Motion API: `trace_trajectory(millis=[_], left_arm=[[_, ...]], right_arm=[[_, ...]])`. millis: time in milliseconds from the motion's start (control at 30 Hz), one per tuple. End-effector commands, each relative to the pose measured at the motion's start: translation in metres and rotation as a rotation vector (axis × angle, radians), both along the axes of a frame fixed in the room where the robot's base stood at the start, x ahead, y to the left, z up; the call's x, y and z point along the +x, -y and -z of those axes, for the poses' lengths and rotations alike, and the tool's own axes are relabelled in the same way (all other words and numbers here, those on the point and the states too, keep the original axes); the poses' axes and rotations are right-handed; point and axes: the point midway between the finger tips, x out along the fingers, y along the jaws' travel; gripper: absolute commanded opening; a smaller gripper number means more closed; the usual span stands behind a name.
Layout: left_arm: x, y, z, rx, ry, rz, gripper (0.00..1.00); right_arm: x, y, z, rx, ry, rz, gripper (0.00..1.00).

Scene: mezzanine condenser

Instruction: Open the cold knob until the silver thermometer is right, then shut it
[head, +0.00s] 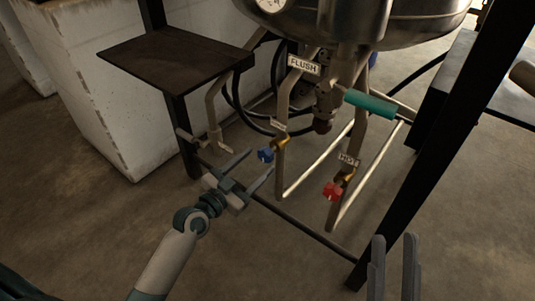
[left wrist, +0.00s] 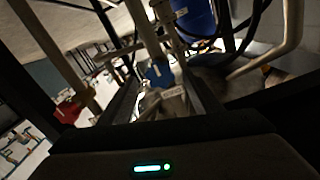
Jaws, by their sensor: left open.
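The blue knob (head: 265,155) sits on a brass valve on the left pipe, under a small tag (head: 278,125) too small to read. It also shows in the left wrist view (left wrist: 158,76), between the fingers. My left gripper (head: 261,162) is open, its fingertips close around or just short of the blue knob; I cannot tell whether they touch. A round white-faced dial (head: 270,4) on the steel vessel is cut off by the top edge, so its reading is hidden. I cannot tell whether it is the silver thermometer. My right gripper (head: 394,245) is open and empty at the lower right.
A red knob (head: 332,191) tagged HOT is on the right pipe. A dark frame post (head: 425,150) stands at the right, a dark shelf (head: 175,55) at the left. The front floor is clear.

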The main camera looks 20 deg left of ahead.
Motion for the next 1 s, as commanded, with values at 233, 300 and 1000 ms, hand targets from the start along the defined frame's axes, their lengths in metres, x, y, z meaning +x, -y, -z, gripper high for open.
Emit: trace_trajectory(millis=[233,300,1000], left_arm=[[0.038,0.013,0.0,-0.002,0.0,-0.001,0.58],[0.044,0.016,0.0,-0.002,0.001,-0.002,0.58],[0.055,0.02,0.0,0.0,-0.001,0.0,0.17]], right_arm=[[-0.001,0.005,-0.006,0.013,0.048,0.008,0.31],[0.0,0.006,-0.009,0.015,0.063,0.009,0.31],[-0.001,0.009,-0.013,0.018,0.082,0.016,0.31]])
